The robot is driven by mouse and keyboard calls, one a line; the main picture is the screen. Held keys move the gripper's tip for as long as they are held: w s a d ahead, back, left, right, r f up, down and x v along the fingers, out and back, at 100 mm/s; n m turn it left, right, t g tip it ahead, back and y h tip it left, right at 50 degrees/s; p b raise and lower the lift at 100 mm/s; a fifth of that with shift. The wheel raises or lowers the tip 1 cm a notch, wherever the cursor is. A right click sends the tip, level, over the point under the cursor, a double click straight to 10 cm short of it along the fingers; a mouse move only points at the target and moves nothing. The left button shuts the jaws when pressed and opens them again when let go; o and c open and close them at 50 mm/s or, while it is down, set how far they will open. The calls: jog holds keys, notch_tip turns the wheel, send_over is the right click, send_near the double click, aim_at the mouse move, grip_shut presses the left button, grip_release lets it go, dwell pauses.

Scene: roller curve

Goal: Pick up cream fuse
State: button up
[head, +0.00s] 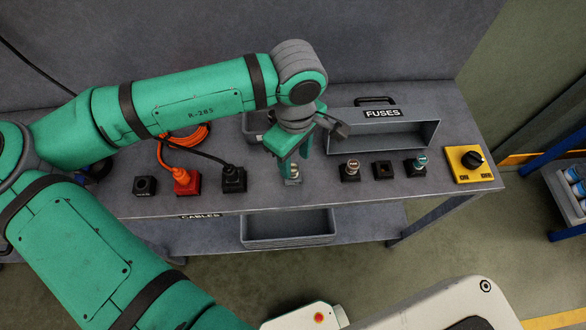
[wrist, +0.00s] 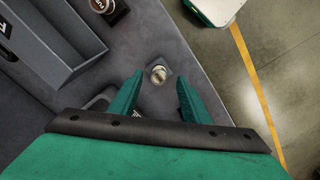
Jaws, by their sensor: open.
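In the head view the fuse (head: 293,172) is partly hidden by my gripper. My gripper (head: 292,163) points down over it, open. In the wrist view the fingertips of my gripper (wrist: 159,82) are on either side of the fuse, with a gap visible on both sides. I cannot tell exactly how far the tips are above the socket.
Another pale-topped fuse (head: 351,166), an empty-looking socket (head: 383,170) and a teal-topped fuse (head: 417,164) stand to the right. Behind them is the grey FUSES bin (head: 432,134). A black plug (head: 233,178) and red plug (head: 186,182) are left. A yellow switch box (head: 468,164) is far right.

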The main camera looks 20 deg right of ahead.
aim_at(293, 168)
jog(key=shift+w+a+f, duration=0.1)
jog(key=shift+w+f, duration=0.05)
jog(key=shift+f, duration=1.2)
jog(key=shift+w+f, duration=0.1)
jog(key=shift+f, duration=1.2)
jog(key=shift+c, duration=0.5)
grip_shut()
